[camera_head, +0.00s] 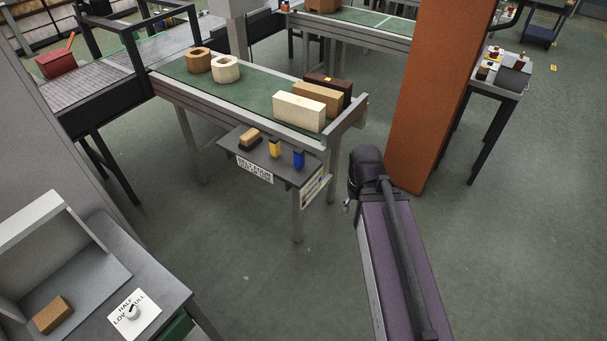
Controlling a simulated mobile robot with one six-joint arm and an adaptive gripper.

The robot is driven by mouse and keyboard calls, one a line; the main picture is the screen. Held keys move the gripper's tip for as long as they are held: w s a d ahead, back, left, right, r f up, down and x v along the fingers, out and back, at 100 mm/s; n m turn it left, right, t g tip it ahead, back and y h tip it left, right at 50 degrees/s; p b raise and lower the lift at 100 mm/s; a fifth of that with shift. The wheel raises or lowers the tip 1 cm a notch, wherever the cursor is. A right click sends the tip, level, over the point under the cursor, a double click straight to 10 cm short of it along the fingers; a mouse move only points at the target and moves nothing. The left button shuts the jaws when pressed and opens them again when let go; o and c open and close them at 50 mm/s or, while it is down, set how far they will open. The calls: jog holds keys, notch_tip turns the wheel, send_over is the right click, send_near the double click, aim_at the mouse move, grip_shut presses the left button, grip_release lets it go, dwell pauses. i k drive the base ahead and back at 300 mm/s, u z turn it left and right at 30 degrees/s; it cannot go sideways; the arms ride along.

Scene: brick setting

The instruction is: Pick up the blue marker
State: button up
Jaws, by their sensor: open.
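The blue marker (298,160) is a small upright blue piece with a dark lower part. It stands at the right end of a small grey shelf (262,163) fixed to the near side of a green-topped conveyor table. A similar yellow marker (274,148) stands to its left on the shelf. My arm rises from the lower right, and its dark joint is right of and nearer than the shelf, apart from the blue marker. My gripper's jaws cannot be made out, as the arm hides what lies beyond that joint.
A wooden brush or block (250,138) lies on the shelf's left. Long bricks (299,111) and two hollow blocks (225,69) stand on the green table (255,93). An orange pillar (435,90) rises to the right. The floor (262,265) before the shelf is clear.

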aim_at(298, 154)
jog(key=u, duration=0.15)
jog(key=k, duration=0.45)
jog(key=z, duration=0.75)
jog(key=i, duration=0.8)
jog(key=u, duration=0.6)
